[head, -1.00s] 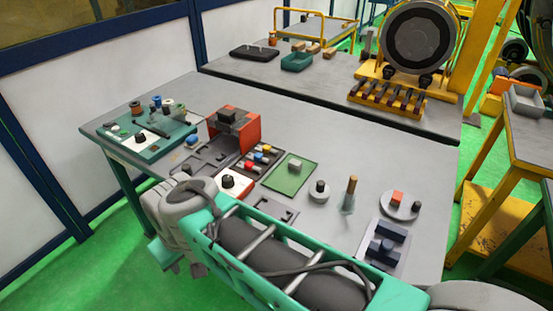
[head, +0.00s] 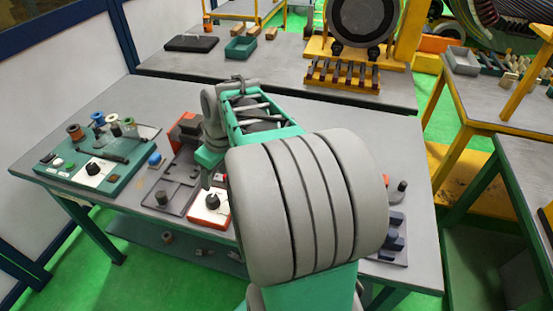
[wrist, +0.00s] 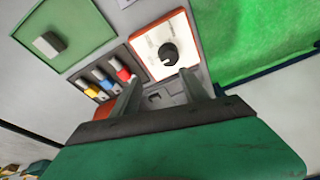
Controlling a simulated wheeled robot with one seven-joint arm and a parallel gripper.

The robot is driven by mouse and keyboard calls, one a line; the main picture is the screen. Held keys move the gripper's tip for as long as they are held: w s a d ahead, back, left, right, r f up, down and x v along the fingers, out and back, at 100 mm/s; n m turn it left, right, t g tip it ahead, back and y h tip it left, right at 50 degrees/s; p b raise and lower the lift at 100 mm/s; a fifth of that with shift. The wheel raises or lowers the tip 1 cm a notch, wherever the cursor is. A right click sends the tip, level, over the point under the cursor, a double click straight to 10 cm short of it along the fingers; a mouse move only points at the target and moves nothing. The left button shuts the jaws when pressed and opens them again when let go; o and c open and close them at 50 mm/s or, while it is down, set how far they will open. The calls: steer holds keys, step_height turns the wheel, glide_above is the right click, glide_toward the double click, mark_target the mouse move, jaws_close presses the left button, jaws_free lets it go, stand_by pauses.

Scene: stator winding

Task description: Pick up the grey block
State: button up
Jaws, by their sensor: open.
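The grey block (wrist: 47,44) lies on a green mat (wrist: 62,22) at the upper left of the wrist view. In the head view my arm hides the block and the mat. My gripper (wrist: 160,82) is open, its two fingers apart with nothing held between them. In the wrist view it is over the dark tray area, below a panel with a black knob, and the block is off to its left, clear of the fingers.
The white-faced knob panel (wrist: 167,45) is just beyond the fingertips. A dark rack (wrist: 107,75) with red, blue and yellow pieces stands between gripper and mat. A teal board (head: 85,165) with spools is at the table's left.

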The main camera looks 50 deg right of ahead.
steer(key=s+d+f+n+t+y+p, duration=0.1)
steer(key=s+d+p, duration=0.15)
steer(key=d, duration=0.95)
steer(key=s+d+f+n+p, duration=0.1)
steer(key=s+d+f, duration=0.15)
steer(key=d, duration=0.85)
steer(key=x, duration=0.2)
steer(key=p+x, duration=0.1)
steer(key=x, duration=0.3)
steer(key=shift+w+a+f+p, duration=0.2)
steer(key=shift+w+a+p, duration=0.15)
jaws_close()
